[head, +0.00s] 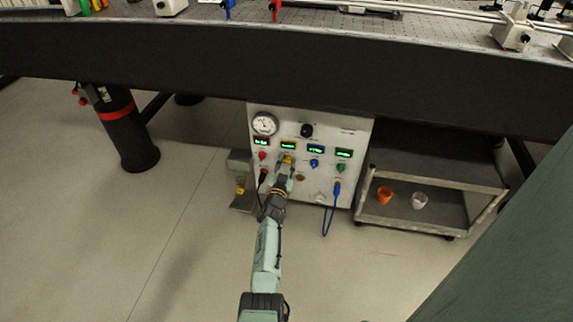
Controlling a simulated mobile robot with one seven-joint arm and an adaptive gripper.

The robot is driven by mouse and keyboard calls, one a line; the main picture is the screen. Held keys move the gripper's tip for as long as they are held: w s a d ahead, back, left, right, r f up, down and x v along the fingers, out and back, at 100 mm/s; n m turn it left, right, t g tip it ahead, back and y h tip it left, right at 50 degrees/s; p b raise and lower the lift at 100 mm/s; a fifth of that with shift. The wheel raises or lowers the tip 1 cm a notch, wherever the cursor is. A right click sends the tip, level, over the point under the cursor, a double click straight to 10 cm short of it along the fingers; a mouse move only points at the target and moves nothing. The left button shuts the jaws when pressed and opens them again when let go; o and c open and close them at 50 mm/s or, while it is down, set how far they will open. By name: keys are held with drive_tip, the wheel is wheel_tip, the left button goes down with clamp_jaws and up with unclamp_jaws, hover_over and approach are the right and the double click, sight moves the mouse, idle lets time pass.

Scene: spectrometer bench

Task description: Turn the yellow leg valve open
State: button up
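A white control panel (352,131) stands on the floor under the bench. It carries a row of small green-lit displays with coloured knobs below them. The yellow valve knob (288,159) sits below the yellow-framed display (288,146), between the red knob (262,155) and the blue knob (314,163). My gripper (287,166) is at the yellow knob and covers part of it. I cannot tell whether the fingers touch it or are closed around it. The knob's turn angle is too small to read.
A round gauge (264,124) and a black knob (307,130) are higher on the panel. A green knob (340,168) is at right. A blue cable (327,219) hangs low. A cart (440,201) stands right, a black bench leg (130,139) left.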

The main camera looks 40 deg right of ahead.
clamp_jaws()
drive_tip(key=shift+f+m, duration=0.1)
drive_tip(key=shift+m, duration=0.2)
drive_tip(key=shift+m+b, duration=3.9)
drive_tip(key=shift+m, duration=4.7)
drive_tip(key=shift+o, duration=2.4)
unclamp_jaws()
